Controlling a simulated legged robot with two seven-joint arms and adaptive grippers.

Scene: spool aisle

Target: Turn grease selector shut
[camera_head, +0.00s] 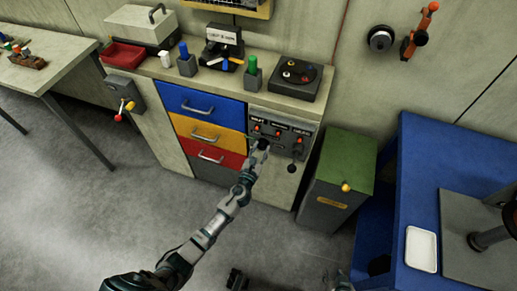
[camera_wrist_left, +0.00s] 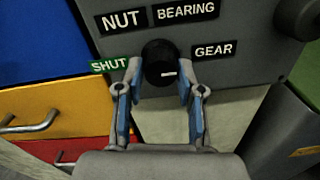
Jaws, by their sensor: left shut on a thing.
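The grease selector is a round black knob (camera_wrist_left: 159,54) with a short white mark on its lower right part, on a dark grey panel (camera_wrist_left: 245,60). White-on-black labels NUT, BEARING and GEAR and a green SHUT label (camera_wrist_left: 109,65) surround it; SHUT is at its left, GEAR at its right. The mark lies on the side toward GEAR, away from SHUT. My left gripper (camera_wrist_left: 158,68) is shut on the knob, one blue-padded finger at each side. In the head view my left gripper (camera_head: 261,147) reaches the cabinet's panel. A bit of my right gripper (camera_head: 341,283) shows at the bottom edge, too cut off to judge.
Blue, yellow and red drawers (camera_head: 207,133) with handles are left of the panel. Other levers (camera_head: 297,148) sit right of the knob. A green-topped bin (camera_head: 346,160) and a blue bench (camera_head: 428,150) stand at the right. The floor at left is clear.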

